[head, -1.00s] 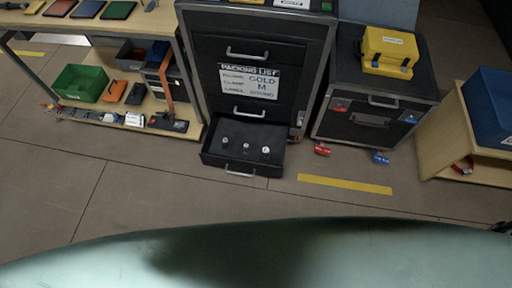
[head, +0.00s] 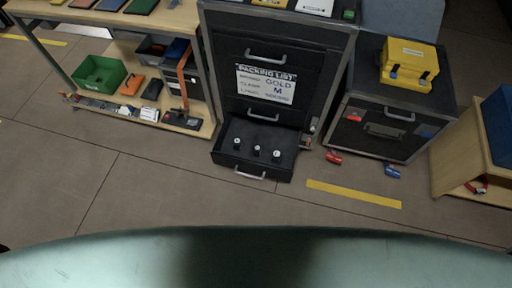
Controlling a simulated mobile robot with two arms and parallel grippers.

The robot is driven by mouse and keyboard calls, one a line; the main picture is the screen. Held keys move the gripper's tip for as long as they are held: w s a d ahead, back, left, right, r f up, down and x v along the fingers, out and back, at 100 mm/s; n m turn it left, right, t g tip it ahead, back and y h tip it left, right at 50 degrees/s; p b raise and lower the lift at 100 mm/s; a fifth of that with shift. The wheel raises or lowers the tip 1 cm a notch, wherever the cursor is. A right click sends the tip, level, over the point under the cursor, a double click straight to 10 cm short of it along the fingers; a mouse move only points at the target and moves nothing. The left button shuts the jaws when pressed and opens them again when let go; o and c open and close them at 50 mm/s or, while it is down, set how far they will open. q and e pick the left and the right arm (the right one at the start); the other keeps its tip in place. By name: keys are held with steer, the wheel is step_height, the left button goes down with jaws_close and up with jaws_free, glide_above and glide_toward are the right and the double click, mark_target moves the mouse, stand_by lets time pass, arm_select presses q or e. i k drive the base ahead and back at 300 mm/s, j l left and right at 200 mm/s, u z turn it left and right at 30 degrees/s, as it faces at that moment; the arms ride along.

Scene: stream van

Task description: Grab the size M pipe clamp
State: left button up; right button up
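An open bottom drawer (head: 228,160) of the black cabinet holds three small clamps standing on its dark floor: a left one (head: 237,142), a middle one (head: 257,150) and a right one (head: 277,154). The right one looks slightly larger, but any size marks are too small to read. Neither of my grippers shows in the head view.
A wooden shelf unit (head: 205,130) with a green bin (head: 99,74) and tools stands left. A black case (head: 385,130) carrying a yellow box (head: 409,62) stands right. Red (head: 333,157) and blue (head: 392,171) items lie by it. Floor in front of the drawer is clear.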

mark_target(238, 144)
steer(key=i+l+u, duration=0.1)
steer(key=l, duration=0.2)
steer(key=i+l+u, duration=0.25)
steer(key=i+l, duration=0.15)
steer(key=l, duration=0.2)
steer(key=i+l+u, duration=0.15)
steer(key=l, duration=0.2)
